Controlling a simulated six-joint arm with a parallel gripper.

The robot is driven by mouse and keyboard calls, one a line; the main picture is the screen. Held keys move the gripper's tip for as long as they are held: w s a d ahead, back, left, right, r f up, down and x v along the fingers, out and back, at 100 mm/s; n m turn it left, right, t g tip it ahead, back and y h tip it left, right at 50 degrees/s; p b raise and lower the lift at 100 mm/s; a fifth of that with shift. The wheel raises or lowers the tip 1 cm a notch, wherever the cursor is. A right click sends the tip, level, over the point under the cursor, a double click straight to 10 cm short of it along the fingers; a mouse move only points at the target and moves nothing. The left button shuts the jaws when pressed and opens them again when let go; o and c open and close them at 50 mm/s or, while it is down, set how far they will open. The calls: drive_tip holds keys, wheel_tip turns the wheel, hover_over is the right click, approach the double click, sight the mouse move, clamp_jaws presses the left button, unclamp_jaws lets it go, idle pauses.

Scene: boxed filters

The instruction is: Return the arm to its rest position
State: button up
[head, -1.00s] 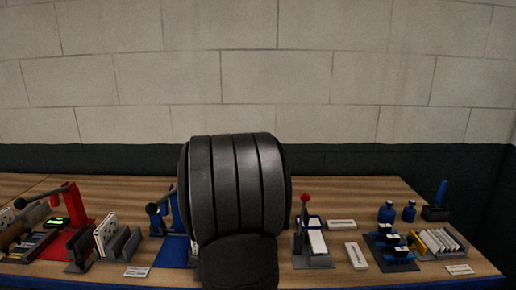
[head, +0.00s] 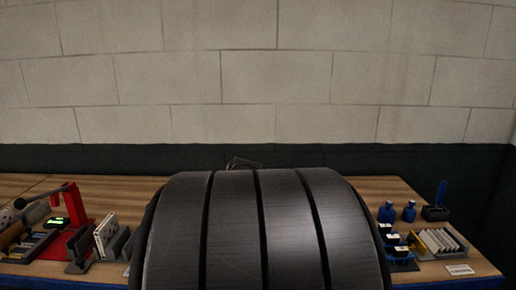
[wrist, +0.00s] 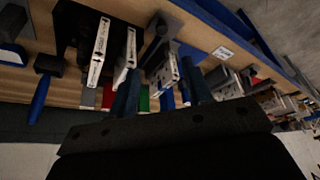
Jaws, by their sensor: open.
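My arm fills the lower middle of the head view as a large dark ribbed link and hides the centre of the bench. My gripper (wrist: 162,88) shows in the wrist view, its dark body across the bottom and its two dark bluish fingers apart. It is open, and I see nothing clamped between the fingers. Behind them the bench items look tilted and upside down. White printed panels (wrist: 98,52) hang down in that picture near the fingers; whether they touch is unclear. The gripper cannot be made out in the head view.
A red lever press (head: 76,205) and a rack of white panels (head: 106,231) stand at the left of the wooden bench (head: 120,186). Blue bottles (head: 386,212), a yellow-sided rack (head: 440,242) and a blue-handled tool (head: 439,195) stand at the right. A block wall rises behind.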

drive_tip(key=x, duration=1.7)
drive_tip(key=shift+a, duration=0.4)
drive_tip(key=a, duration=0.9)
drive_tip(key=shift+s+a+r, duration=0.1)
drive_tip(key=shift+a, duration=0.05)
drive_tip(key=v, duration=1.6)
drive_tip(key=shift+r, duration=0.2)
drive_tip(key=shift+c, duration=0.3)
